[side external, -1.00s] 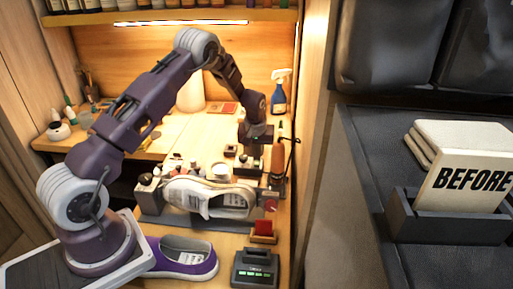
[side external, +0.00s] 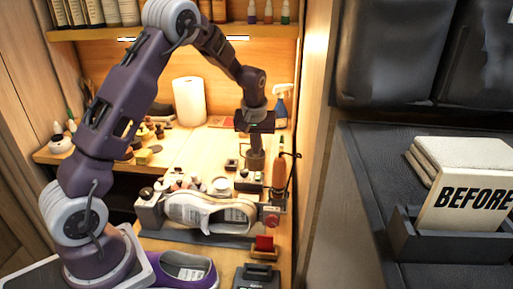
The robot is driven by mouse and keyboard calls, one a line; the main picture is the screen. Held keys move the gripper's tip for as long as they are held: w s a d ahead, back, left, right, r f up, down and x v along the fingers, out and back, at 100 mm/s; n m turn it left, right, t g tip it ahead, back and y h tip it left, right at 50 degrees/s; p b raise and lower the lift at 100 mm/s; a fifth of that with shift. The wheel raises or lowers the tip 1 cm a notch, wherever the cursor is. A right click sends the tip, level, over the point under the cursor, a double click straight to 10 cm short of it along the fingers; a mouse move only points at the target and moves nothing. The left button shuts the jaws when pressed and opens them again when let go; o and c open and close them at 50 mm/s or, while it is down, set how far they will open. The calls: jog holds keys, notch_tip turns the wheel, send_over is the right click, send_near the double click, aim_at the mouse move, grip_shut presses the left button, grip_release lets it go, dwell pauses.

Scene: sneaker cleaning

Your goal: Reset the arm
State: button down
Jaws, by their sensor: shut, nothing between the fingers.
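My gripper (side external: 256,163) is shut and empty. It points down at the right of the workbench, behind the clamped sneaker, and its fingertips are small and dark in this view. A white-grey sneaker (side external: 208,212) lies on its side in a clamp stand (side external: 150,212) on the bench, apart from my gripper. A purple sneaker (side external: 187,268) stands in front, partly cut off by the bottom edge and partly behind my arm's base.
An orange-handled tool (side external: 278,165) stands right of my gripper by the wall. A spray bottle (side external: 281,106) and paper roll (side external: 189,101) stand behind. A shelf (side external: 200,32) with bottles hangs above. A red block (side external: 264,243) sits in front. A BEFORE card (side external: 470,195) is at right.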

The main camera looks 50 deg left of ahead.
jog(key=s+d+r+m+t+h, duration=0.1)
jog(key=s+d+r+m, duration=0.1)
jog(key=s+d+r, duration=0.5)
jog(key=s+d+r+m+t, duration=0.15)
jog(key=s+d+r, duration=0.3)
jog(key=r, duration=0.45)
jog(key=s+d+m, duration=0.2)
jog(key=s+d, duration=0.1)
jog(key=s, duration=0.7)
jog(key=s+d+r+m+h, duration=0.1)
jog(key=s+d+m, duration=0.2)
jog(key=s, duration=0.8)
jog(key=shift+d+t, duration=0.25)
jog(key=shift+t, duration=0.2)
